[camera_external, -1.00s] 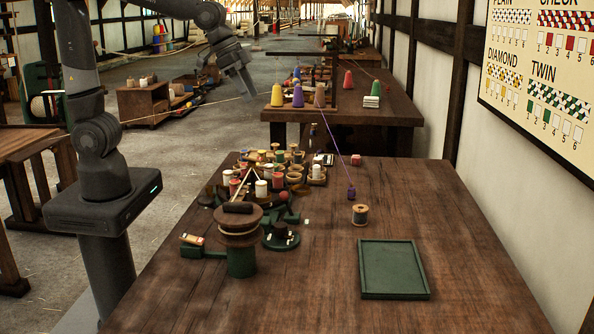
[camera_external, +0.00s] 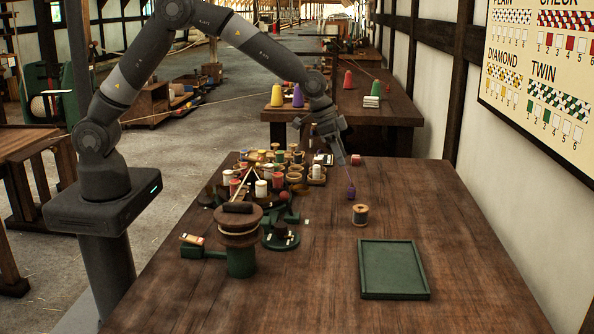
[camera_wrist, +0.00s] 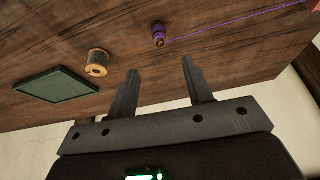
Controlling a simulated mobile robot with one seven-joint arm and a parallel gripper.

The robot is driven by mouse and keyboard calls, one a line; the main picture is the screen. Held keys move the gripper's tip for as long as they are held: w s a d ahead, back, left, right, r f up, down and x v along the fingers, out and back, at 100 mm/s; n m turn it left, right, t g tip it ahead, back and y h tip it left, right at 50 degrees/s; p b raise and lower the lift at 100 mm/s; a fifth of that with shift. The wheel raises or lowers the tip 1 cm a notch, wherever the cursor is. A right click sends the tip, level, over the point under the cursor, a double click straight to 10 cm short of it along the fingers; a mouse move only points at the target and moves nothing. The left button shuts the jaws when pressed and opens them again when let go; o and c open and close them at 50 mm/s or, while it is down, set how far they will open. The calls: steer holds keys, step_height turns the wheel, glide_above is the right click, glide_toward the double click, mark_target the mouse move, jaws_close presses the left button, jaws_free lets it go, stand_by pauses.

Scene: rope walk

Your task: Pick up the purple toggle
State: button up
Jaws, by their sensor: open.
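The purple toggle (camera_external: 351,192) is a small purple piece on the brown table (camera_external: 310,270), right of the cluster of spools. In the wrist view the toggle (camera_wrist: 159,33) lies on the wood, with a thin purple cord running from it to the right. My gripper (camera_external: 341,163) is above the table, just behind and above the toggle. Its two fingers (camera_wrist: 160,78) are apart with nothing between them, and the toggle shows beyond the fingertips, clear of them.
A wooden spool (camera_external: 360,214) stands close to the toggle, in front of it. A green tray (camera_external: 395,293) lies at the front right. Several spools (camera_external: 262,188) and a winding device (camera_external: 240,240) crowd the left. The table right of the toggle is free.

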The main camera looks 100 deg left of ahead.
glide_above(351, 187)
steer(key=s, duration=0.2)
step_height(351, 187, down, 5)
steer(key=shift+w+a+r, duration=0.1)
steer(key=shift+w, duration=0.05)
steer(key=shift+s+x, duration=0.15)
steer(key=shift+x, duration=1.2)
steer(key=shift+s+x, duration=0.2)
steer(key=shift+x, duration=1.1)
steer(key=shift+c, duration=0.5)
jaws_close()
